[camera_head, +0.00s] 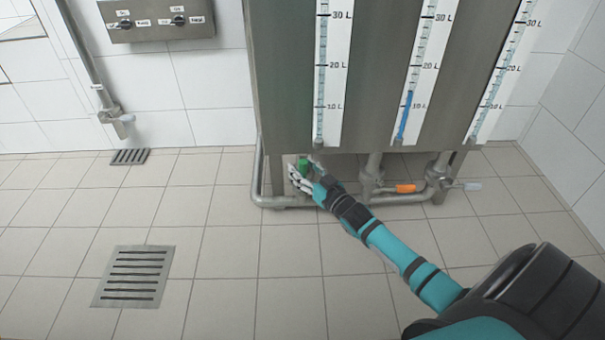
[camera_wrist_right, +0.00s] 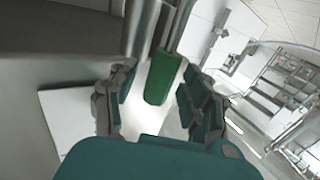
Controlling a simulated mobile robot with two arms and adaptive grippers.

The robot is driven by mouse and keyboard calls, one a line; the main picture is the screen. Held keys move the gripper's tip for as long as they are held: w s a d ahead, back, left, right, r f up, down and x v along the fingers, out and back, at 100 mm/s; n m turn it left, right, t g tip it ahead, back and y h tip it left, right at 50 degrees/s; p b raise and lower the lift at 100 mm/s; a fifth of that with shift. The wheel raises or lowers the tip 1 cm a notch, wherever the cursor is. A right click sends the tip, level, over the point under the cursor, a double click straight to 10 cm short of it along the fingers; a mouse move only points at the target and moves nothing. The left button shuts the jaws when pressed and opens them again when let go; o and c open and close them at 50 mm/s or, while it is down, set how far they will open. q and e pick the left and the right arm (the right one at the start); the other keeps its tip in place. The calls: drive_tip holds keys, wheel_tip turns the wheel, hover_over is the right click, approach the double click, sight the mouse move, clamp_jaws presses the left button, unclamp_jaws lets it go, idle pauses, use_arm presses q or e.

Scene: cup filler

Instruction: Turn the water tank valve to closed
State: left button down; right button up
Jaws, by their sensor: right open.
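The grey metal water tank (camera_head: 284,60) stands against the back wall with level gauges on its front. Under its left part is a valve with a green handle (camera_head: 303,166). My right gripper (camera_head: 298,176) is at this handle, partly covering it in the head view. In the right wrist view the green handle (camera_wrist_right: 164,78) hangs between the two fingers of my right gripper (camera_wrist_right: 158,98), which is open with a gap on each side. An orange valve handle (camera_head: 405,188) and a white one (camera_head: 472,186) sit on the pipes further right. My left gripper is not in view.
Pipes (camera_head: 400,199) run low along the tank's underside, close to my right gripper. A control panel (camera_head: 158,20) is on the wall at upper left. Floor drains (camera_head: 133,277) lie in the tiled floor, which is clear at left and front.

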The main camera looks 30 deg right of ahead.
drive_tip(key=shift+w, duration=0.35)
clamp_jaws()
drive_tip(key=shift+f, duration=0.1)
idle(0.4)
